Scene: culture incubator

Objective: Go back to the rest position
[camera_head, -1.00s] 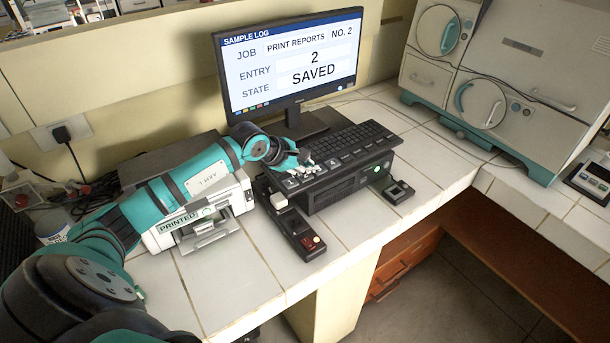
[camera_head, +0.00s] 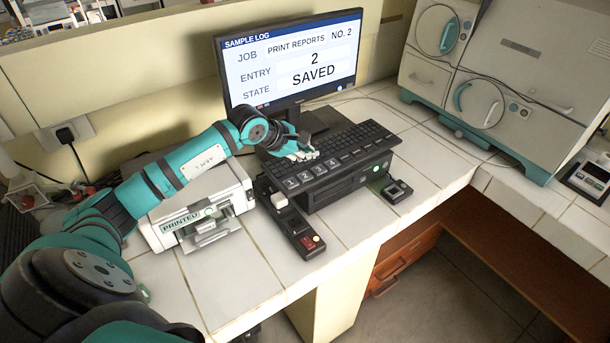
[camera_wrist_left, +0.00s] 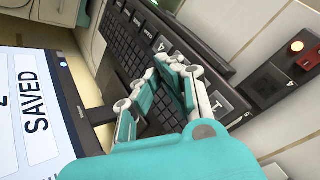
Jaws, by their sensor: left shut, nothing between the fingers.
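My left gripper (camera_head: 302,154) is over the left part of the black keyboard (camera_head: 350,140), behind the row of numbered keys. Its fingers are together and hold nothing. In the left wrist view the closed fingers (camera_wrist_left: 172,88) show above the keyboard (camera_wrist_left: 127,50). I cannot tell whether the fingertips touch the keys. The monitor (camera_head: 290,65) reads "SAMPLE LOG", "PRINT REPORTS NO. 2", entry "2", state "SAVED". My right gripper is not in view.
A small black switch box (camera_head: 300,232) with a red button lies in front. Large white incubators (camera_head: 530,75) stand at the right. Tiled counter in front of the printer is clear.

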